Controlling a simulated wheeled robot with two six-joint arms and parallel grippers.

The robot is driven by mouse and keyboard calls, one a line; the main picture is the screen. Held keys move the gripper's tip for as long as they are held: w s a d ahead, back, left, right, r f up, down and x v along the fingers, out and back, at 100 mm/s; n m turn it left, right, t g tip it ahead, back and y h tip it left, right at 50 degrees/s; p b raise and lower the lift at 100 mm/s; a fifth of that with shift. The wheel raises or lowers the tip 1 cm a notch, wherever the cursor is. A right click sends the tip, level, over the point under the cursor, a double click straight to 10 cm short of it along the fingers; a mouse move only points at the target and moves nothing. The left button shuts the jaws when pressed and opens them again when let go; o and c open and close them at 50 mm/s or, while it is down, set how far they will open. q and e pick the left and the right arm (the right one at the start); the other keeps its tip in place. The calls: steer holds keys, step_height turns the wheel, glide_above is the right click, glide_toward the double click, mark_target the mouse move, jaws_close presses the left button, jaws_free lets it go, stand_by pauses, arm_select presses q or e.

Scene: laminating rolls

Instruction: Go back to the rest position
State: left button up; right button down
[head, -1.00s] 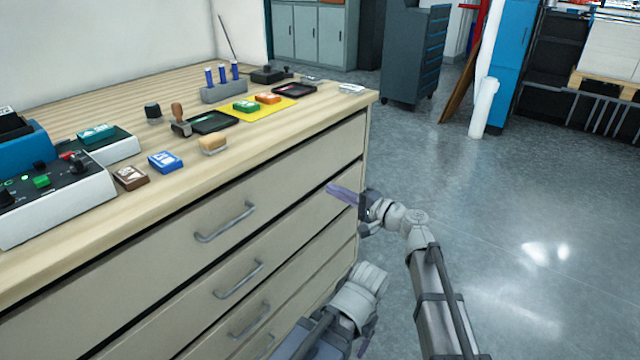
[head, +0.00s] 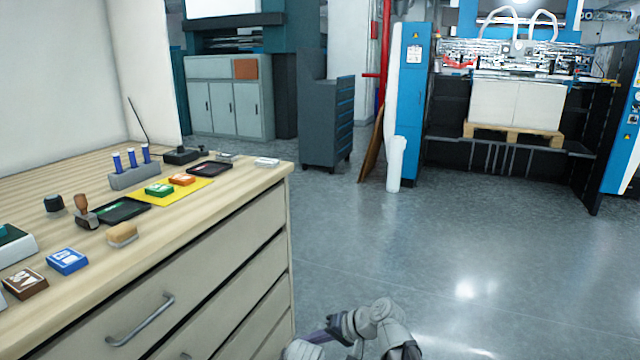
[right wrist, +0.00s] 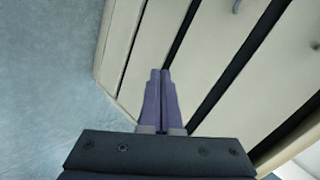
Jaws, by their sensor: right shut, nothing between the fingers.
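My right gripper (head: 316,336) is at the bottom of the head view, low beside the near corner of the drawer cabinet (head: 190,300), its purple fingers pointing left. In the right wrist view its two purple fingers (right wrist: 160,74) lie together, shut and empty, with the drawer fronts (right wrist: 205,50) beyond them. A small grey piece of my left arm shows at the bottom edge of the head view; the left gripper's fingers are out of the frame.
The wooden cabinet top holds stamps, ink pads, a yellow mat (head: 190,193) and a pen block (head: 134,176). A drawer handle (head: 140,322) sticks out. Open grey floor (head: 450,240) lies to the right. A tool cart (head: 328,120) and a large machine stand behind.

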steer(key=s+d+f+g+h, duration=0.1)
steer(key=s+d+f+h, duration=0.25)
steer(key=d, duration=0.35)
steer(key=s+d+f+g+h, duration=0.1)
steer(key=s+d+f+h, duration=0.1)
steer(key=s+d+h, duration=0.3)
steer(key=s+d+f+g+h, duration=0.1)
steer(key=s+d+f, duration=0.2)
steer(key=d, duration=0.5)
steer(key=s+a+r+n+h+p, duration=0.15)
steer(key=s+a+n, duration=0.4)
steer(key=a, duration=0.55)
arm_select(q)
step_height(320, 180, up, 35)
steer(key=p, duration=3.3)
steer(key=shift+p, duration=0.3)
arm_select(e)
step_height(320, 180, up, 34)
steer(key=shift+m+g, duration=0.3)
steer(key=shift+m, duration=0.15)
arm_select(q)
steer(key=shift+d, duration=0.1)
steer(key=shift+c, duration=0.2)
arm_select(e)
steer(key=shift+d+f, duration=0.1)
